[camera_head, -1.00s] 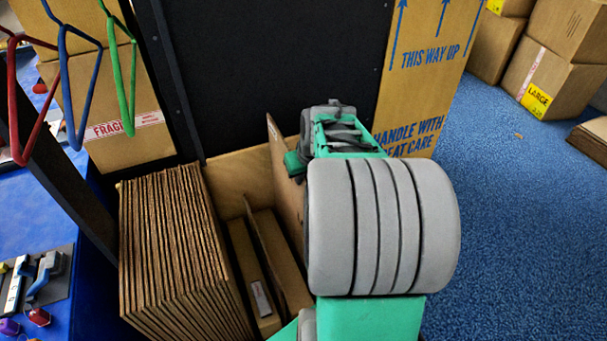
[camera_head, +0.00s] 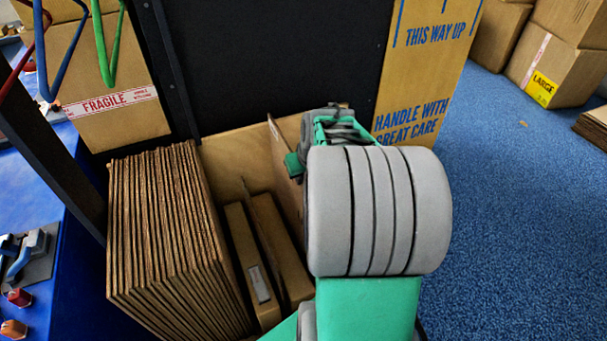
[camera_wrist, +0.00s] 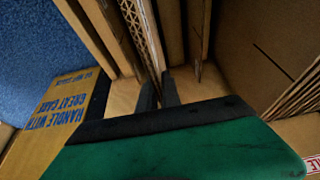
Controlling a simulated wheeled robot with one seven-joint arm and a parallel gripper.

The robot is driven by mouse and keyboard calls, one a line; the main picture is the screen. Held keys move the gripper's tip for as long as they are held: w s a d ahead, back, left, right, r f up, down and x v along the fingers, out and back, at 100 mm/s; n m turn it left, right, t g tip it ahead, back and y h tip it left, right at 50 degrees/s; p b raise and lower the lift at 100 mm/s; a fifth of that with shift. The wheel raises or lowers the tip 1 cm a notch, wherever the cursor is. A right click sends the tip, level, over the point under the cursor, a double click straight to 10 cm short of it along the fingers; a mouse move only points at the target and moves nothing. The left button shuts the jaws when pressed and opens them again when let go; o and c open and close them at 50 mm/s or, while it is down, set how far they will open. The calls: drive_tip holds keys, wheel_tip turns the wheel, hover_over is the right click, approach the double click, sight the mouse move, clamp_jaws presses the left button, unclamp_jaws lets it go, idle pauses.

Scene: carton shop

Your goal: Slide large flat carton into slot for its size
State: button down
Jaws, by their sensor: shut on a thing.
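The large flat carton (camera_head: 284,165) is a thin brown sheet standing on edge at the right part of the slotted rack, right of two thinner flat cartons. My gripper (camera_wrist: 160,92) is shut on it; its dark fingers pinch the sheet near its corrugated edge (camera_wrist: 150,40) in the wrist view. In the head view my arm hides the fingers and much of the sheet. The sheet's top stands slightly above the rack's wooden back panel (camera_head: 226,168). Its lower edge is hidden, so I cannot tell how deep it sits.
A thick stack of brown flat cartons (camera_head: 165,225) fills the rack's left. Two flat cartons (camera_head: 250,262) stand in the middle. A black panel (camera_head: 270,60) rises behind, with a printed box (camera_head: 425,70) to its right.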

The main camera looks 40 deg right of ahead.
sight(303, 214)
drive_tip(key=shift+f+b, duration=5.25)
drive_tip(key=shift+f, duration=3.05)
drive_tip(key=c, duration=1.5)
unclamp_jaws()
